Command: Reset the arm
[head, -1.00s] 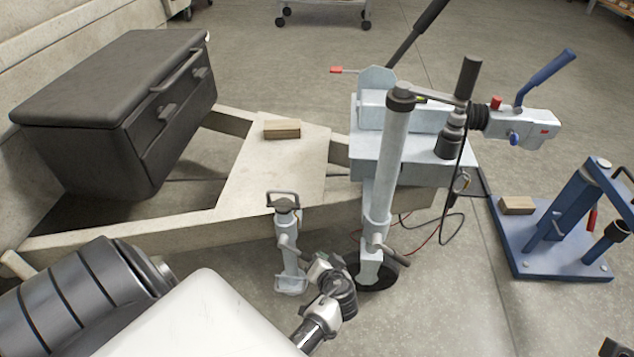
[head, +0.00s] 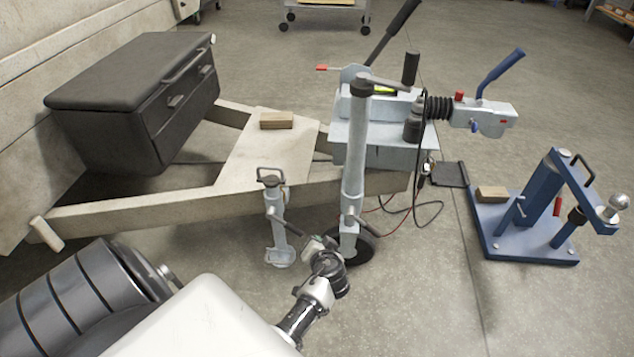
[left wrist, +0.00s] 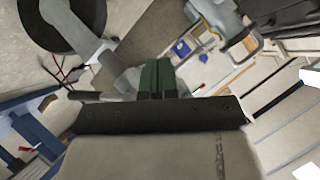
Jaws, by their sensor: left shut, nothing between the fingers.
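My left arm reaches from the bottom of the head view, and its gripper (head: 318,244) is by the lower part of the grey jockey wheel post (head: 353,190). In the head view the fingers are small and partly hidden by the wrist. In the left wrist view the green-tipped fingers (left wrist: 158,78) are together with nothing between them. The black wheel (left wrist: 62,22) shows at upper left there; I cannot tell whether the gripper touches the post. My right gripper is out of view.
The trailer frame (head: 130,218) carries a dark toolbox (head: 105,110) and a wooden block (head: 277,120). A smaller grey prop stand (head: 276,225) is left of the gripper. A blue hitch stand (head: 520,248) is at right. Cables hang near the post. Floor at lower right is clear.

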